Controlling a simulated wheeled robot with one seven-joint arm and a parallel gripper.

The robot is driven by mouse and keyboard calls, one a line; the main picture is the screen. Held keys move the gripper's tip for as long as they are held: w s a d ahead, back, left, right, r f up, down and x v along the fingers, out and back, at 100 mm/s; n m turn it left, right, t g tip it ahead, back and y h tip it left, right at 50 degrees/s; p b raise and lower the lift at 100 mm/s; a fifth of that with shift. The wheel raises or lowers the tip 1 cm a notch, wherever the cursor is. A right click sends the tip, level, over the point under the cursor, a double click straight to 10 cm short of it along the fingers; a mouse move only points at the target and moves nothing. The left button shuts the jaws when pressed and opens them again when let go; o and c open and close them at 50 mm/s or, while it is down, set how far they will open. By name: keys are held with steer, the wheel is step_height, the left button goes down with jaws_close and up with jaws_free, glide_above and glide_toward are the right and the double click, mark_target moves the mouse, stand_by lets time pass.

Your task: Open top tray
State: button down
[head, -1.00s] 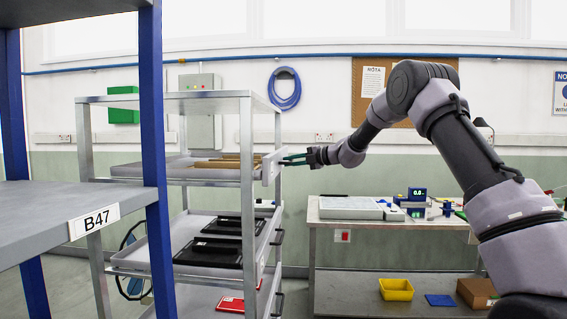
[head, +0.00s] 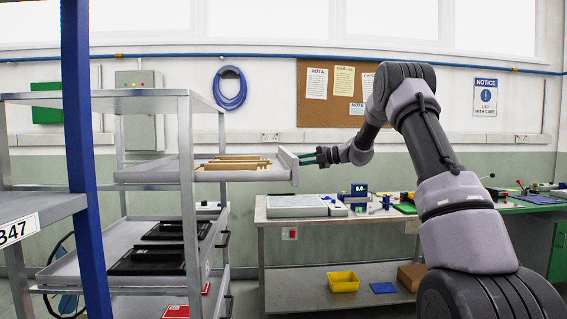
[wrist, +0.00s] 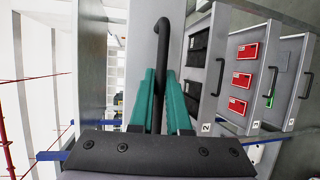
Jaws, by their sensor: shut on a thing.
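The top tray (head: 215,175) is a grey sliding tray of the metal rack (head: 188,215). In the head view it sticks out to the right past the rack's posts, with several tan bars (head: 238,163) lying in it. Its front panel (head: 287,167) faces right. My gripper (head: 311,158) is at this panel, its green fingers pointing left. In the wrist view my gripper (wrist: 162,78) has its fingers either side of the black bar handle (wrist: 164,35) and is shut on it.
Lower trays stay in the rack, one with black bins (head: 150,262), one with red boxes (wrist: 242,80). A workbench (head: 262,212) with devices stands behind, to the right. A blue-posted shelf (head: 80,130) is at front left.

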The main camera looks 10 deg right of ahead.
steer(key=shift+d+f, duration=0.1)
steer(key=shift+d, duration=0.85)
steer(key=c, duration=1.2)
jaws_free()
steer(key=shift+o, duration=0.2)
steer(key=v, duration=1)
steer(key=shift+s+d, duration=0.15)
steer(key=shift+d, duration=0.2)
steer(key=shift+r, duration=0.25)
